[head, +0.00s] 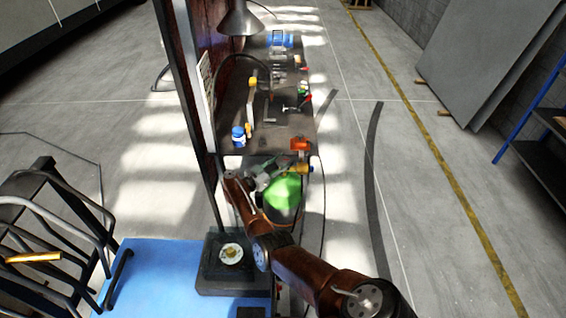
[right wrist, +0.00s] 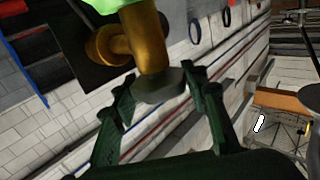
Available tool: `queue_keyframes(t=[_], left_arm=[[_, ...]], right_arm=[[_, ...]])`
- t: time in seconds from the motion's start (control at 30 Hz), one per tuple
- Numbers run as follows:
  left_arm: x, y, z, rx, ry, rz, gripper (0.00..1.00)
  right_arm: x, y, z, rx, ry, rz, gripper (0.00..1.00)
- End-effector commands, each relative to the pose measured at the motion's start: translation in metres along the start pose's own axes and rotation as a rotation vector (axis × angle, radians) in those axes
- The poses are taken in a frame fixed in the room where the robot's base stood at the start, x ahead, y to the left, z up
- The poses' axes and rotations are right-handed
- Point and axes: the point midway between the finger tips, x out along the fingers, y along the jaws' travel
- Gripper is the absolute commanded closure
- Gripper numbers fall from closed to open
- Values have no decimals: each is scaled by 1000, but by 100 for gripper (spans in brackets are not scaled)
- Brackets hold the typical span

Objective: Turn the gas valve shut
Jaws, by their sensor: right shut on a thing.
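A bright green gas bottle (head: 283,193) stands below the near end of a workbench in the head view. Its top edge also shows in the right wrist view (right wrist: 103,4). The brass gas valve (right wrist: 143,38) has a side outlet and a dull grey-green knob (right wrist: 160,88). In the head view the brass valve (head: 305,169) shows small at the bottle's top. My right gripper (head: 270,175) reaches the valve from the left. In the right wrist view its dark green fingers (right wrist: 160,82) are shut on the knob, one on each side. My left gripper is not in view.
The workbench (head: 240,138) holds a blue-and-white can (head: 239,136), a lamp (head: 241,20) and tools. A red-orange item (head: 300,144) sits at its near corner, just above the valve. A black tube rack (head: 50,222) stands left. The floor to the right is open.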

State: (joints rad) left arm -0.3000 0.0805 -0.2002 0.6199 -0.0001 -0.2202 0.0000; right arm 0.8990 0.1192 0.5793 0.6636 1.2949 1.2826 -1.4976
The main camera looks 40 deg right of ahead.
Motion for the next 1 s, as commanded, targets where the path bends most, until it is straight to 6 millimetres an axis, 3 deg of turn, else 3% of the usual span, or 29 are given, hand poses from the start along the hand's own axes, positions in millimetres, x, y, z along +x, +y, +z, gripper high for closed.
queue_keyframes(t=[0.1,0.13,0.37,0.73,1.0], left_arm=[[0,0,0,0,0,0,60],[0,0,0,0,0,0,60],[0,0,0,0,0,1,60],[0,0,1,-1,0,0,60],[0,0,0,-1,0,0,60]], right_arm=[[1,2,1,-1,-1,4,83],[1,2,1,-1,-1,4,58],[0,1,0,0,0,2,42],[-6,-1,0,1,0,-1,41],[-53,-1,1,1,-3,-3,41]])
